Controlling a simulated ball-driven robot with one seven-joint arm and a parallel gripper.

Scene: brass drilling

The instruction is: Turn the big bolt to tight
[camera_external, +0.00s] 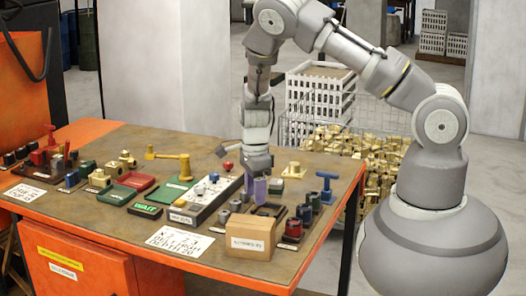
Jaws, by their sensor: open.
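My gripper (259,195) points straight down over the right-middle of the workbench (140,220), with its purple-grey fingertips low among the small parts. It is open, and I see nothing held between the fingers. I cannot tell for sure which part is the big bolt. A blue T-shaped handle (326,183) stands upright to the right of my gripper. A yellow wrench-like tool (170,157) lies at the back left of the bench, apart from my gripper. The fingers hide what is directly behind them.
A cardboard box (250,240) stands in front of my gripper. A grey panel with knobs (207,202) lies to its left. Red and dark cylinders (293,229) stand at the right front. A wire basket of brass parts (365,155) is behind the bench.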

